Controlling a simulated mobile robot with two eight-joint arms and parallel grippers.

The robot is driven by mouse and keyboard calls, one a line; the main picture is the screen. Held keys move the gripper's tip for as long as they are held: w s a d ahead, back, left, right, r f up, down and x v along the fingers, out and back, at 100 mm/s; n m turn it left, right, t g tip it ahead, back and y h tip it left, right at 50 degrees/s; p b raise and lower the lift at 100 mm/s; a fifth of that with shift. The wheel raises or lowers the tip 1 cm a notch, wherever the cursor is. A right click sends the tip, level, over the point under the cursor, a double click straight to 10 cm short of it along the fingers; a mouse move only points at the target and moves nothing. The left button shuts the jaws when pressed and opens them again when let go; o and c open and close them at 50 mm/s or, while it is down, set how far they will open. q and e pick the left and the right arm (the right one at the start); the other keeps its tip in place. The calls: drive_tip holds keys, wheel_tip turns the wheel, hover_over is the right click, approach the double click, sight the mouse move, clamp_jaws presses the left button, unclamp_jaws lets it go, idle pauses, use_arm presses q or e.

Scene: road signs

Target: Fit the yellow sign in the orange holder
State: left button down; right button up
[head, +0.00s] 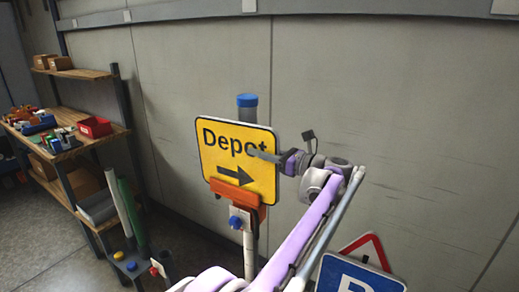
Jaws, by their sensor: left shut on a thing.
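The yellow sign (225,158), with black "Depot" and a right-pointing arrow, stands nearly upright in front of a grey post with a blue cap (247,101). The orange holder (237,192) is on that post at the sign's lower edge and covers part of it. I cannot tell how deep the sign sits in the holder. My left gripper (280,155) is shut on the sign's right edge, with one finger across its face near the "t". My right gripper is out of view.
A blue knob (236,222) is on a bracket below the holder. A blue P sign (355,277) and a red-edged triangular sign (368,249) stand at lower right. A wooden shelf (100,137) with bins is at left. A grey wall is behind.

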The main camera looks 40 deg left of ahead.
use_arm(q)
drive_tip(key=shift+f, duration=0.5)
idle(0.4)
drive_tip(key=c, duration=0.7)
unclamp_jaws()
drive_tip(key=shift+a, duration=0.1)
drive_tip(key=shift+f, duration=0.1)
drive_tip(key=d, duration=0.7)
drive_tip(key=w+d, duration=0.1)
drive_tip(key=d, duration=0.2)
drive_tip(key=shift+d, duration=0.4)
drive_tip(key=shift+f, duration=0.1)
